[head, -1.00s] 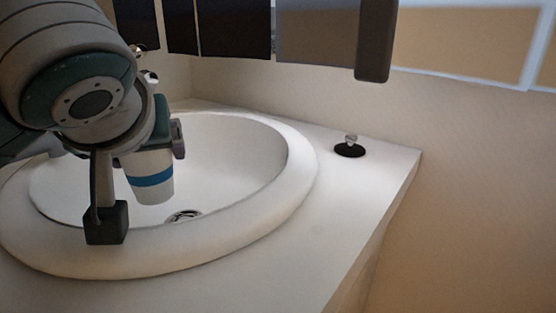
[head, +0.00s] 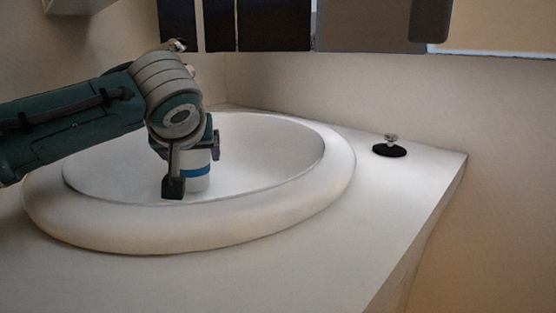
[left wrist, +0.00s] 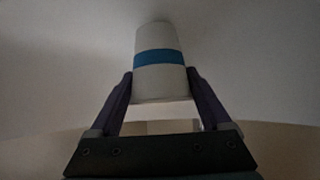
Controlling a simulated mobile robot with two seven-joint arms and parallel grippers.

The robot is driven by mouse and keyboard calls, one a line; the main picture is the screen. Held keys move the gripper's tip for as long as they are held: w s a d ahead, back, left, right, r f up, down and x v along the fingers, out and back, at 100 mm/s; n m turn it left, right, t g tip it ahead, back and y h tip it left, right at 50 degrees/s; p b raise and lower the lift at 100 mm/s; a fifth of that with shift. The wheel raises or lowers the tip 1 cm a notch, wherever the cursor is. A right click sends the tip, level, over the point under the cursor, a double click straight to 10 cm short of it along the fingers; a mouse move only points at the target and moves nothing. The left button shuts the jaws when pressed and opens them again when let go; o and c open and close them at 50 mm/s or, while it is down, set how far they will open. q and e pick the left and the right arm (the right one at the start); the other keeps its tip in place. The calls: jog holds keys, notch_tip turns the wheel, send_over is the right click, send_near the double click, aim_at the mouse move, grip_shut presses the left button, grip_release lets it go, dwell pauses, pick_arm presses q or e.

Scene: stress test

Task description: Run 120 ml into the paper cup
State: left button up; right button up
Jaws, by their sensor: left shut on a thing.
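The paper cup (head: 197,182) is white with a blue band. My left gripper (head: 195,166) is shut on it and holds it over the sink basin (head: 270,165). In the left wrist view the cup (left wrist: 160,82) sits between the two fingers (left wrist: 160,90), which touch its sides. Its contents cannot be seen. A small piece of metal (head: 177,45) shows just above my arm; it may be part of a tap, but the arm hides the rest. My right gripper is not in view.
The basin has a thick raised white rim (head: 335,190). A black disc with a small metal knob (head: 390,150) stands on the counter (head: 300,265) to the right. The counter in front is clear. Dark panels (head: 273,25) are on the back wall.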

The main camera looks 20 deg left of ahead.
pick_arm(q)
jog(key=shift+f, duration=0.4)
jog(key=shift+f, duration=0.1)
jog(key=o, duration=0.8)
jog(key=shift+f, duration=0.1)
jog(key=o, duration=0.3)
